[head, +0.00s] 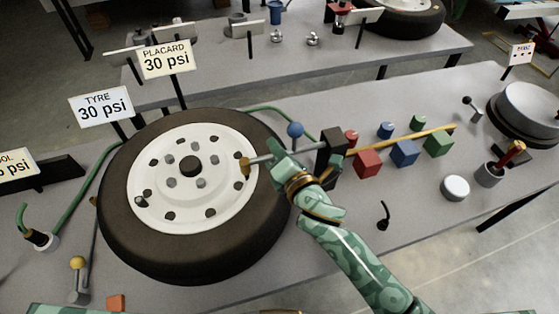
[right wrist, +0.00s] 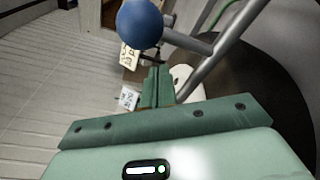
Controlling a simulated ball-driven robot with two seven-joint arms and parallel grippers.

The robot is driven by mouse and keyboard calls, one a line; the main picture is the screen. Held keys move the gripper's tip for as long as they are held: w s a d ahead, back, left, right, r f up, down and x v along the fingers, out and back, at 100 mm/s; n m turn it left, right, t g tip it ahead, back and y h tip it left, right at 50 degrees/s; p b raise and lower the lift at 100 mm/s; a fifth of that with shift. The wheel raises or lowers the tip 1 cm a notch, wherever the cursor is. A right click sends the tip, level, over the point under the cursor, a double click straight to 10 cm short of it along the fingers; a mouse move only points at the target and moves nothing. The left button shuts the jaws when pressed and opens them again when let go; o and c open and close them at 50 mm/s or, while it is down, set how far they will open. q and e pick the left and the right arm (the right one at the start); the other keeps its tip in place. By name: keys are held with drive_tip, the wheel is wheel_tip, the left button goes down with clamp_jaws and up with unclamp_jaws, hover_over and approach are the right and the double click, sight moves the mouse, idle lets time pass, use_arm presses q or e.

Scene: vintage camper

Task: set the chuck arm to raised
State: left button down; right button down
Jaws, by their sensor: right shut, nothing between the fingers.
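The chuck arm (head: 264,158) is a grey metal bar. It runs from a black block (head: 331,158) to a brass tip (head: 245,166) at the right side of the white wheel (head: 180,205), and lies nearly level. A blue ball knob (head: 295,130) stands up from it. My right gripper (head: 277,150) is shut and empty, close beside the bar and knob.
The tyre (head: 120,245) lies flat on the grey bench. Red, blue and green blocks (head: 405,152) stand right of the black block. A yellow-knobbed lever (head: 78,263) is at lower left. Pressure placards (head: 100,106) stand behind the tyre.

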sight(292, 132)
drive_tip(key=shift+d+r+p, duration=0.3)
drive_tip(key=shift+d+r, duration=0.55)
drive_tip(key=shift+d, duration=0.3)
drive_tip(key=shift+d+r, duration=0.1)
drive_tip(key=shift+r, duration=0.05)
drive_tip(key=shift+w+d+r+m+p, duration=0.1)
drive_tip(key=shift+r+m+p, duration=0.2)
drive_tip(key=shift+p, duration=0.1)
drive_tip(key=shift+w+d+r+m+p, duration=0.1)
drive_tip(key=shift+d+r+m+p, duration=0.2)
drive_tip(key=shift+r+p, duration=0.2)
drive_tip(key=shift+w+d+r+m+p, duration=0.1)
drive_tip(key=shift+d+r+m+p, duration=0.05)
drive_tip(key=shift+r+m+p, duration=0.35)
drive_tip(key=w+d+r+m+t+y+p, duration=0.1)
drive_tip(key=w+d+r+m+p, duration=0.1)
drive_tip(key=d+r+m+p, duration=0.2)
drive_tip(key=shift+w+d+r+m+t+p, duration=0.2)
drive_tip(key=shift+d+r+m+t+p, duration=0.15)
drive_tip(key=shift+d+m+p, duration=1.25)
drive_tip(key=shift+d+m+b, duration=0.35)
drive_tip(key=shift+m+b, duration=0.05)
drive_tip(key=shift+b, duration=0.05)
